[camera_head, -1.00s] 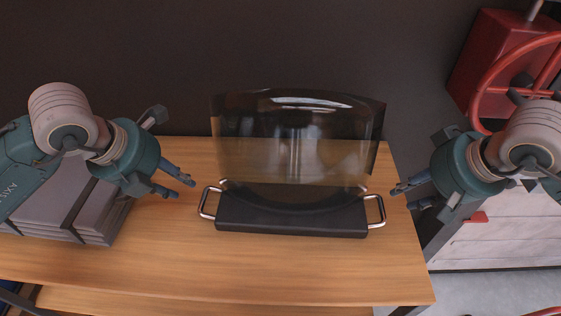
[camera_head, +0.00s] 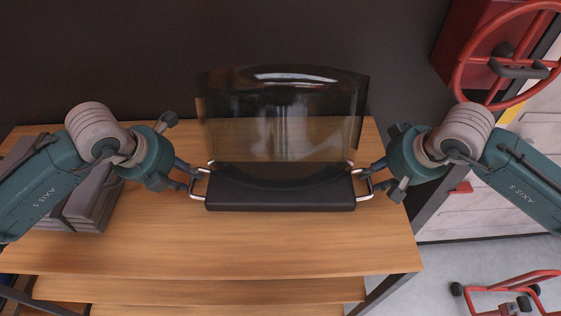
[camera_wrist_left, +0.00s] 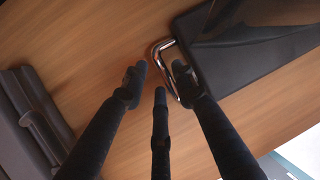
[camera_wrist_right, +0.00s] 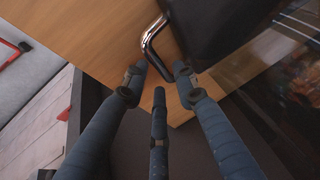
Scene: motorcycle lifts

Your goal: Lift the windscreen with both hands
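The windscreen (camera_head: 285,115) is a smoky see-through panel standing upright in a black base (camera_head: 280,190) on the wooden table. A chrome handle sticks out at each end of the base. My left gripper (camera_head: 191,177) is open at the left handle; in the left wrist view this handle (camera_wrist_left: 158,46) lies between the spread fingertips. My right gripper (camera_head: 368,177) is open at the right handle, and in the right wrist view that handle (camera_wrist_right: 147,40) reaches in between the spread fingertips. I cannot tell whether any finger touches a handle.
Grey stacked cases (camera_head: 92,205) lie at the table's left, below my left arm. A dark wall stands behind. A red cabinet (camera_head: 470,40) and red wheel are at the upper right. The table's front (camera_head: 250,245) is clear.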

